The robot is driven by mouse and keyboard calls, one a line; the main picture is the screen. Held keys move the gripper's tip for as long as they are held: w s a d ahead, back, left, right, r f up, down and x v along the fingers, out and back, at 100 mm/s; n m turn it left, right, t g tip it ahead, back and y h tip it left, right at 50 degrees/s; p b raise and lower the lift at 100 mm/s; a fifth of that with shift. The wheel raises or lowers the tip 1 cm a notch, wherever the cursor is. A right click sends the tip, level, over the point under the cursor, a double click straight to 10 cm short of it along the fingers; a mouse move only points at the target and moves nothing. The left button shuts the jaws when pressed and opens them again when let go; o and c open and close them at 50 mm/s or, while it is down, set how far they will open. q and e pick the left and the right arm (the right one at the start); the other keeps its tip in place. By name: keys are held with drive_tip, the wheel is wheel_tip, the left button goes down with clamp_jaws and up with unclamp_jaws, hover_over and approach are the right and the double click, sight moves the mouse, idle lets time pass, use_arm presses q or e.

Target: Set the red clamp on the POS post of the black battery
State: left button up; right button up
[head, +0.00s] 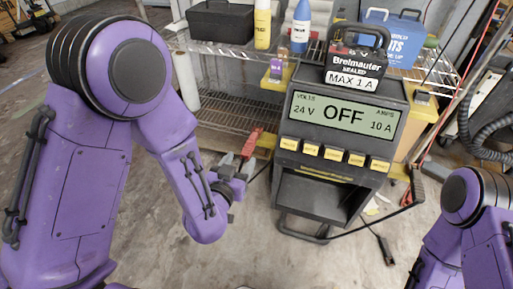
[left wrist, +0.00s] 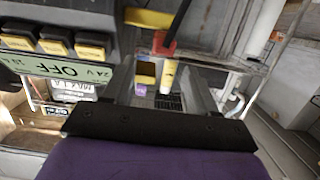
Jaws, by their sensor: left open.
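The red clamp (head: 252,142) hangs at the left side of the charger, by its yellow bracket (head: 266,140). My left gripper (head: 240,163) is open just in front of and below it; whether they touch is unclear. In the left wrist view the red clamp (left wrist: 164,43) shows just beyond and between the open fingers, with nothing held. The black battery (head: 357,65), labelled Breimauter SEALED and MAX 1 A, stands on top of the charger. Its POS post cannot be made out. My right arm is at the lower right; its gripper is out of frame.
The charger (head: 340,122) reads OFF, 24 V, 10 A, with several yellow buttons below. A dark clamp (head: 416,186) is at its right side. A wire shelf (head: 230,47) behind holds a black toolbox (head: 221,20), bottles and a blue box (head: 393,36). Cables lie right.

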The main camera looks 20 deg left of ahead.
sight(251, 142)
use_arm(q)
drive_tip(key=w+b, duration=0.1)
drive_tip(key=w, duration=0.2)
drive_tip(key=w+f+b, duration=0.1)
drive_tip(key=w, duration=0.2)
drive_tip(key=w+f+b, duration=0.1)
drive_tip(key=w, duration=0.2)
drive_tip(key=shift+w+f, duration=0.1)
drive_tip(key=shift+f, duration=0.1)
drive_tip(key=shift+w, duration=0.1)
drive_tip(key=shift+r, duration=0.1)
clamp_jaws()
